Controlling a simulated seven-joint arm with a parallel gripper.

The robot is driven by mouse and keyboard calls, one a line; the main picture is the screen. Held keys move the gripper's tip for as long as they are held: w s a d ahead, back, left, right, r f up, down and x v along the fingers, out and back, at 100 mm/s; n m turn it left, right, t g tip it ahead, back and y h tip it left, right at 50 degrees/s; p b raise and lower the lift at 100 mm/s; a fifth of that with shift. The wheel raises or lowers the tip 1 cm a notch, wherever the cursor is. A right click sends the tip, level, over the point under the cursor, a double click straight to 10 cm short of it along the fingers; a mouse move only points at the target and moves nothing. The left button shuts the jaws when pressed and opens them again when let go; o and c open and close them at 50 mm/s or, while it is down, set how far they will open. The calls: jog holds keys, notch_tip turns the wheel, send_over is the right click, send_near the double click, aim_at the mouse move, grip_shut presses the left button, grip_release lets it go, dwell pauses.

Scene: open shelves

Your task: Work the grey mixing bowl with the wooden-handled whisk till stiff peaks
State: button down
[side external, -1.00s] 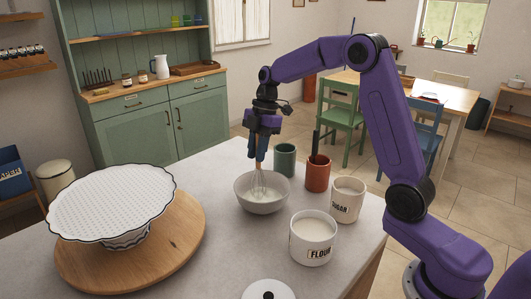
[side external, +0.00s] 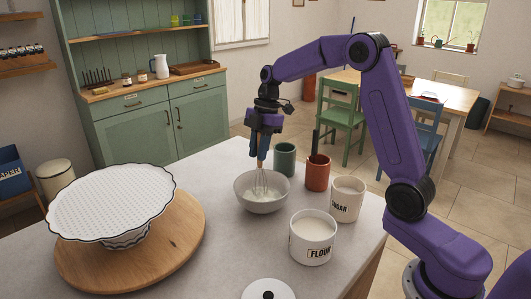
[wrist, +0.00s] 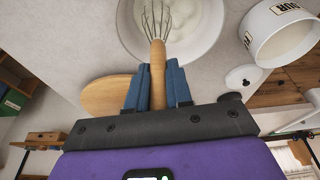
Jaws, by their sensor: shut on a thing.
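The grey mixing bowl (side external: 262,202) stands on the counter with white contents in it. The wooden-handled whisk (wrist: 157,65) is upright with its wires in the bowl; its wires also show in the side view (side external: 261,181). My gripper (side external: 258,148) is above the bowl, its blue fingers shut on the wooden handle. In the wrist view my gripper (wrist: 157,85) has one finger on each side of the handle. The white contents (wrist: 195,20) look smooth and pale there. The wire tips are partly hidden in the bowl.
A flour canister (side external: 313,240) and a sugar canister (side external: 347,198) stand right of the bowl. A terracotta pot (side external: 317,173) and a green cup (side external: 285,160) are behind it. A white cake stand (side external: 112,203) on a round wooden board (side external: 180,245) fills the left.

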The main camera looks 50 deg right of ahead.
jog(key=shift+w+a, duration=0.15)
jog(key=shift+a, duration=0.55)
jog(key=shift+r, duration=0.1)
notch_tip(320, 180, up, 12)
dwell(0.8)
jog(key=shift+d, duration=0.15)
